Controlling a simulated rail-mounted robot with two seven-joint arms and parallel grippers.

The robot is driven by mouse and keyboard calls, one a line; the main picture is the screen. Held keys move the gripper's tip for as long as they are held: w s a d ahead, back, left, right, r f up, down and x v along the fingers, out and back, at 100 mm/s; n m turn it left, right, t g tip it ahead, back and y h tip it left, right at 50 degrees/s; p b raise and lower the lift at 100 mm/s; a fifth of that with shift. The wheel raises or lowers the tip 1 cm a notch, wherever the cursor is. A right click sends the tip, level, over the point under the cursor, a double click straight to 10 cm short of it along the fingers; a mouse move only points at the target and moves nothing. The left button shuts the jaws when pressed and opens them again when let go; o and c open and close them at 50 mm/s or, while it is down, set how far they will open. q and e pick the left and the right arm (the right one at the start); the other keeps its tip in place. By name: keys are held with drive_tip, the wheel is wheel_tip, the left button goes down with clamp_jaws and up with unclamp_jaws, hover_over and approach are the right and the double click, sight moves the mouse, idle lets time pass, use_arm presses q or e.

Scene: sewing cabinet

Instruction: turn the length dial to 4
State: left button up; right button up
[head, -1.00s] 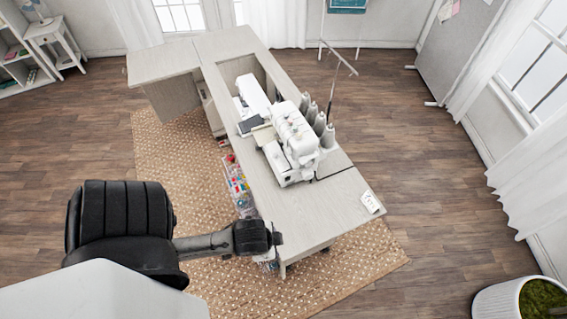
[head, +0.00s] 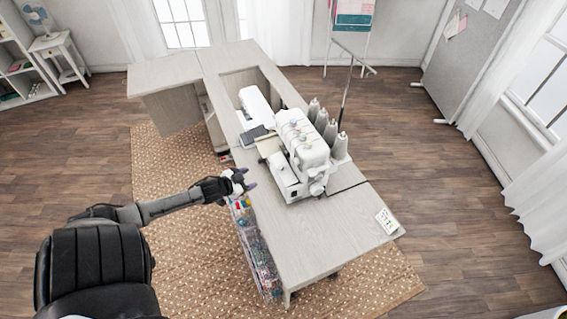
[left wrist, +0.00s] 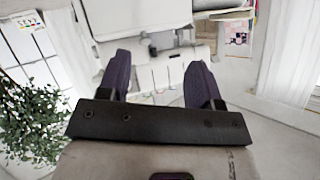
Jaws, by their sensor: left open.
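A white serger (head: 300,145) with coloured dials on its top stands on the sewing cabinet (head: 290,240). A round knob (head: 317,188) shows low on its near right side. I cannot make out numbers or tell which dial is the length dial. My left gripper (head: 243,181), with purple fingers, is at the cabinet's left edge, left of the serger and apart from it. In the left wrist view the left gripper (left wrist: 159,75) is open with nothing between its fingers. A white machine body (left wrist: 135,15) shows beyond them at the top. My right gripper is not in view.
A second white sewing machine (head: 253,103) sits behind the serger. Thread cones (head: 329,132) stand along the serger's right side. A small white card (head: 387,221) lies at the cabinet's right corner. Racks of supplies (head: 257,252) hang below its left edge. The near cabinet top is clear.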

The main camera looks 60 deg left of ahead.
sight(296, 162)
use_arm(q)
drive_tip(key=w+d+r+t+h, duration=0.1)
drive_tip(key=d+r+t+h, duration=0.4)
drive_tip(key=r+t, duration=0.1)
drive_tip(key=shift+n, duration=0.3)
drive_tip(key=w, duration=1.4)
drive_tip(key=shift+d+r+b, duration=0.15)
drive_tip(key=shift+d+b, duration=0.2)
drive_tip(key=shift+c, duration=0.4)
drive_tip(key=c, duration=0.8)
drive_tip(key=shift+c, duration=0.2)
drive_tip(key=m+p, duration=0.1)
drive_tip(key=m, duration=1)
drive_tip(key=shift+m, duration=0.4)
